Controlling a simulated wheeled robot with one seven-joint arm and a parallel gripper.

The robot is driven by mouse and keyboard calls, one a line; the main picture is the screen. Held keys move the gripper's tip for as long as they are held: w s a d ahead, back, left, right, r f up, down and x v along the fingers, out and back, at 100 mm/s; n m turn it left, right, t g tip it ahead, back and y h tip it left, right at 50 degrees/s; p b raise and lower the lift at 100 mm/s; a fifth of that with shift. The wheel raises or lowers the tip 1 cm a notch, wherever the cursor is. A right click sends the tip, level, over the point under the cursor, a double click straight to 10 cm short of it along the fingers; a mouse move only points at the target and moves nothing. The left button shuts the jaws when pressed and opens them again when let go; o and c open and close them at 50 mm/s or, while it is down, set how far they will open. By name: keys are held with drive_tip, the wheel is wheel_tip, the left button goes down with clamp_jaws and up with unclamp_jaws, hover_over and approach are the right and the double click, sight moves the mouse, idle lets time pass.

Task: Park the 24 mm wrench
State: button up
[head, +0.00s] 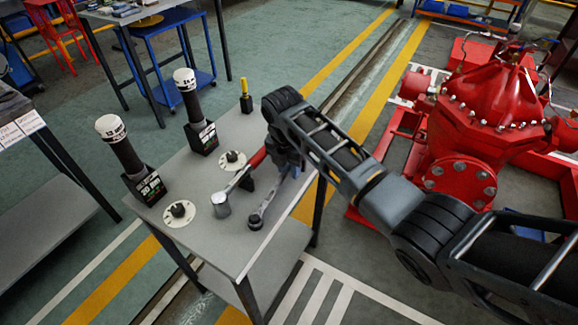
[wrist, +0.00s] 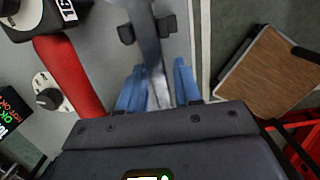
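Two wrenches lie at the right of the grey table (head: 215,250): one with a red handle and a silver end (head: 221,204), and a dark grey one (head: 262,208). I cannot read which is 24 mm. My gripper (head: 287,166) is low over the table at the dark wrench's far end. In the wrist view, the blue fingers of my gripper (wrist: 159,88) stand either side of a grey shaft (wrist: 150,45). I cannot tell whether they touch it. Two dark prongs (wrist: 167,26) flank the shaft. The red handle (wrist: 70,75) lies to the left, apart from the fingers.
Two black upright tools with white caps, marked 13 (head: 122,147) and 24 (head: 194,103), stand at the table's left and back. Two white dials (head: 179,212) (head: 232,160) lie on the table. A yellow-topped piece (head: 245,95) stands at the back. A red pump (head: 485,110) is to the right.

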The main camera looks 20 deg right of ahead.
drive_tip(key=shift+o, duration=1.4)
drive_tip(key=shift+s+a+r, duration=0.1)
drive_tip(key=shift+r, duration=1.2)
drive_tip(key=shift+s+a+r, duration=0.1)
drive_tip(key=shift+a+r, duration=0.05)
drive_tip(key=shift+r, duration=1.15)
drive_tip(key=shift+s+a+r, duration=0.1)
drive_tip(key=shift+r, duration=1.2)
